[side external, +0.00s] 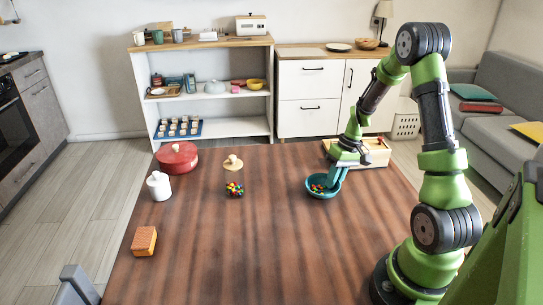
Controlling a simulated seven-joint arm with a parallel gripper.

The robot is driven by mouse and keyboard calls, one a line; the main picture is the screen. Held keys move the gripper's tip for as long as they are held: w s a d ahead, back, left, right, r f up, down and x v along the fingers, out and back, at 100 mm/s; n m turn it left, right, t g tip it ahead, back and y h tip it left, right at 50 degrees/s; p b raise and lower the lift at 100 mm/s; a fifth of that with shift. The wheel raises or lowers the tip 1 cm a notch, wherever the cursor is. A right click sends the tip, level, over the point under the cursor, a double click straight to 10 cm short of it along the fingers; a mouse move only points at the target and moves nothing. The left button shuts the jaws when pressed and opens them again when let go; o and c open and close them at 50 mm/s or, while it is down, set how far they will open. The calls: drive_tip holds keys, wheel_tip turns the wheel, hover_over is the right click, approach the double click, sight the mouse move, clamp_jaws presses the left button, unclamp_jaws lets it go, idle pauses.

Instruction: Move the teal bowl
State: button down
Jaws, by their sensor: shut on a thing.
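The teal bowl (322,193) is at the right part of the wooden table and has small multicoloured pieces in it. My gripper (332,182) reaches down over the bowl's right side, with its teal fingers shut on the bowl's wall. The fingers and the bowl are a similar teal, so the exact contact is hard to make out. I cannot tell whether the bowl rests on the table or is slightly above it.
A wooden box (372,155) stands just behind the bowl. A small heap of coloured pieces (234,189), a wooden knobbed lid (233,163), a red pot (177,158), a white jar (159,186) and an orange block (144,241) are at left. The table's front middle is clear.

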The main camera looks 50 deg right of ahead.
sight(345, 182)
drive_tip(key=shift+s+d+f, duration=0.1)
drive_tip(key=shift+s+d, duration=0.15)
drive_tip(key=shift+d, duration=0.65)
drive_tip(key=shift+s+d+r, duration=0.1)
drive_tip(key=shift+s+d, duration=0.15)
drive_tip(key=shift+d, duration=0.65)
drive_tip(key=shift+s+d+f, duration=0.1)
drive_tip(key=shift+s+d, duration=0.15)
drive_tip(key=shift+d, duration=0.65)
drive_tip(key=c, duration=1)
unclamp_jaws()
drive_tip(key=v, duration=1.7)
drive_tip(key=shift+a, duration=0.15)
